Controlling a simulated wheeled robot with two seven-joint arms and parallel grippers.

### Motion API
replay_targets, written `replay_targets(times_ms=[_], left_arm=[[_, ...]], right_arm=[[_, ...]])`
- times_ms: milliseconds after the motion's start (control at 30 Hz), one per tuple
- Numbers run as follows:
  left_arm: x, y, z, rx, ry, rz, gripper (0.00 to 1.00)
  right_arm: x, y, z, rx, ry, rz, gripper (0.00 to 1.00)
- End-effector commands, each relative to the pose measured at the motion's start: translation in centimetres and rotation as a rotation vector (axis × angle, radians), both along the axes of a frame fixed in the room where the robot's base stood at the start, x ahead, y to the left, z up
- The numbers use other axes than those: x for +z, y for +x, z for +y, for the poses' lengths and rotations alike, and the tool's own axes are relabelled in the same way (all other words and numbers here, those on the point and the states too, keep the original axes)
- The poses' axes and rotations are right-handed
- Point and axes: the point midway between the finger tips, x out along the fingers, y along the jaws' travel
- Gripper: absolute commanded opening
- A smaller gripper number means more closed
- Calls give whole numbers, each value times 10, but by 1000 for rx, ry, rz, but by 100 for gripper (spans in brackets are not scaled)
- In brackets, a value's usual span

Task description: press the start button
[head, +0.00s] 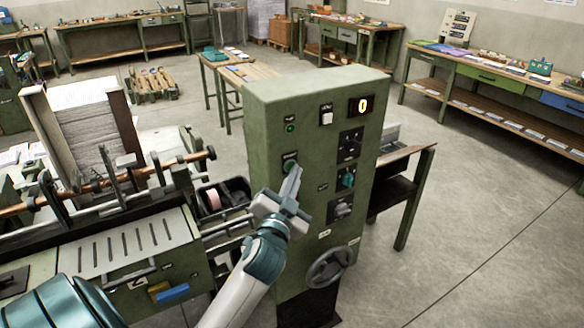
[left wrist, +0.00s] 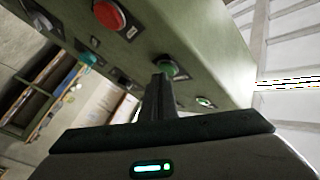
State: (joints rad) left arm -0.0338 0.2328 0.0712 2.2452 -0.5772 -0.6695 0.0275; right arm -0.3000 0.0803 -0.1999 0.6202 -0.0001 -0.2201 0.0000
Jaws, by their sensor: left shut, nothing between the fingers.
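The green control cabinet (head: 318,92) stands in the middle of the head view. A round green button (head: 289,165) sits on its left front face, partly covered by my gripper; it also shows in the left wrist view (left wrist: 173,68). My left gripper (head: 295,172) is shut and empty, its fingertips pointing up at the green button. In the left wrist view the fingertips (left wrist: 161,78) overlap the button's edge. I cannot tell whether they touch it. A large red button (left wrist: 109,15) shows in the left wrist view; my gripper hides it in the head view. My right gripper is out of view.
A lit green lamp (head: 290,127) and a display reading 0 (head: 361,106) are on the cabinet. Rotary knobs (head: 348,178) and a handwheel (head: 330,265) lie right of my gripper. A machine with rods (head: 125,250) stands on the left. Open floor (head: 480,230) lies right.

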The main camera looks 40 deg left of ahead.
Motion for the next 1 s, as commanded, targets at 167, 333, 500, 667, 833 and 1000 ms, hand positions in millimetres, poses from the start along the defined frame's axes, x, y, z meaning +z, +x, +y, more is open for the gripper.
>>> replay_targets(times_ms=[167,333,500,667,833,1000], left_arm=[[0,1,2,2,1,0,0],[0,1,4,2,1,0,0],[0,1,4,2,1,0,0],[0,1,3,2,1,0,0],[0,-2,-3,1,0,0,0],[0,-5,-10,2,0,0,0]], right_arm=[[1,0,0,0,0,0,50],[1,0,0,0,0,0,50],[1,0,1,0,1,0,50],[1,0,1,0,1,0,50],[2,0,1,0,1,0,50],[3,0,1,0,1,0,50]])
